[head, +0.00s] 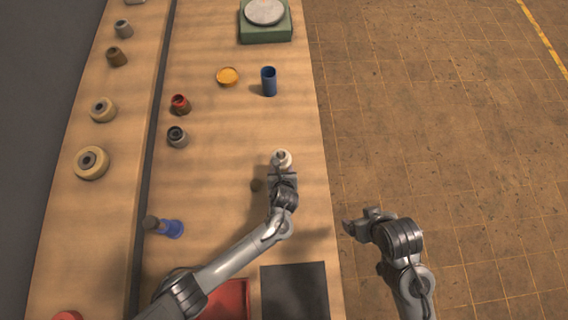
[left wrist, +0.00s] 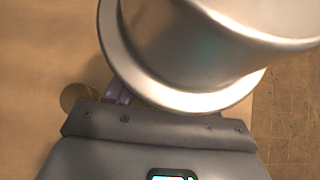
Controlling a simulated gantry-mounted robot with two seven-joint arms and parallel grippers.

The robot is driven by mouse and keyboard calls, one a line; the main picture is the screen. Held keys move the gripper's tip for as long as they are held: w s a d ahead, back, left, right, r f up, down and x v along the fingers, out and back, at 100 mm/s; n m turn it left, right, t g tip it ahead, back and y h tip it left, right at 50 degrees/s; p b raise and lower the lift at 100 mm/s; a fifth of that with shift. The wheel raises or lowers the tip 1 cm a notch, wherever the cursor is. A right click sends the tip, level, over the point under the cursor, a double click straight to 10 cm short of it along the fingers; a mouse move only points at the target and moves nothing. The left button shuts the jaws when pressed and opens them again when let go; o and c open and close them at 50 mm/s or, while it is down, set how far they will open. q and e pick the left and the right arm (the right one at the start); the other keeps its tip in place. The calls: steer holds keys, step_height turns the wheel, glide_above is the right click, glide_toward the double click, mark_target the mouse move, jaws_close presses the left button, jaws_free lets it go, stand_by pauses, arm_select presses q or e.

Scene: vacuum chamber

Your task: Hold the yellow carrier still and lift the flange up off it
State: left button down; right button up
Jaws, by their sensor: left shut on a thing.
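The flange (head: 281,157) is a pale metal piece with a wide rim, and it fills much of the left wrist view (left wrist: 190,60). My left gripper (head: 282,171) is shut on it over the right part of the bench. Whether it touches the bench is hard to tell. An orange-yellow round dish (head: 228,76), which looks like the yellow carrier, lies on the bench further back, apart from the flange. Nothing grips it. My right gripper (head: 361,219) is open and empty, out past the bench's right edge above the floor.
A blue cup (head: 269,81) stands beside the yellow dish. A green scale (head: 265,24) is at the back. A small brownish round thing (head: 257,185) is left of my left gripper. A dark mat (head: 294,291) and red tray (head: 228,299) lie in front. Several fittings line the left.

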arm_select(q)
steer(key=shift+w+a+f, duration=0.5)
steer(key=shift+a+f, duration=0.15)
steer(key=shift+a, duration=0.1)
steer(key=shift+f, duration=0.5)
stand_by(0.3)
steer(key=shift+c, duration=1.9)
jaws_free()
steer(key=shift+f, duration=0.1)
steer(key=shift+c, duration=0.2)
